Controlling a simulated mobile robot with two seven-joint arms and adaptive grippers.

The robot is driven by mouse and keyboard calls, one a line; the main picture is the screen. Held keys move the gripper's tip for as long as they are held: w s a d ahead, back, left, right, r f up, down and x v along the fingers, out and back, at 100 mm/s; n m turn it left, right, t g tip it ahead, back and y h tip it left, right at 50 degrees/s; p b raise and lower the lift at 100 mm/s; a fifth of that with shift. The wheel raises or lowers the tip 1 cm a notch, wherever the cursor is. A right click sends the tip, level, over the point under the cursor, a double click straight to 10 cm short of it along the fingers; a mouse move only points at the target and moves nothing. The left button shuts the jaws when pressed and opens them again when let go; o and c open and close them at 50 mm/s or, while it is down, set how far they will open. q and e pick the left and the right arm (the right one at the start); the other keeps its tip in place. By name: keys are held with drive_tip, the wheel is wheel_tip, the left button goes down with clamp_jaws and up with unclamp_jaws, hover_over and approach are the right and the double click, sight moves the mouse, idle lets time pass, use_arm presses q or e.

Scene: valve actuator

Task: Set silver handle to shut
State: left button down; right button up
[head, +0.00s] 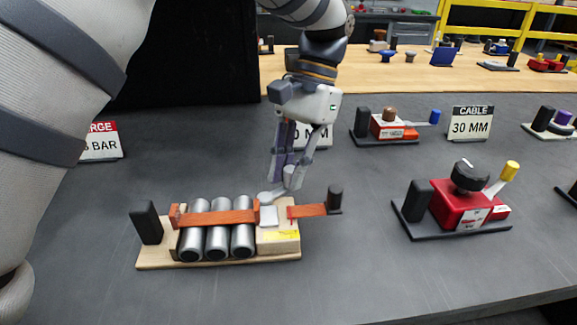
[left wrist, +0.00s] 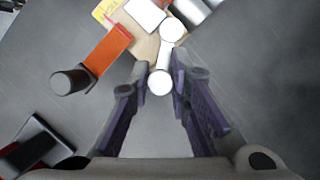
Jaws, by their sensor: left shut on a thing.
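The valve unit has a light wooden base (head: 215,262) with three silver cylinders and an orange-red bar (head: 220,218) across them. The silver handle (head: 268,197) is at the back right of the unit, partly hidden by my gripper. In the left wrist view the handle (left wrist: 165,58) is a short pale lever with rounded ends. My left gripper (head: 284,190) points down from above, its fingertips (left wrist: 159,78) closed around the handle's free end. My right gripper is not in view.
An orange arm with a black knob (head: 335,198) sticks out right of the unit; a black post (head: 146,222) stands at its left. A red unit with a yellow-tipped lever (head: 465,205) stands to the right. Signs and other units stand behind. The grey table in front is clear.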

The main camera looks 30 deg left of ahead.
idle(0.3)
use_arm(q)
drive_tip(key=c, duration=1.5)
unclamp_jaws()
drive_tip(key=v, duration=0.7)
drive_tip(key=shift+w+r, duration=0.15)
drive_tip(key=shift+r, duration=0.1)
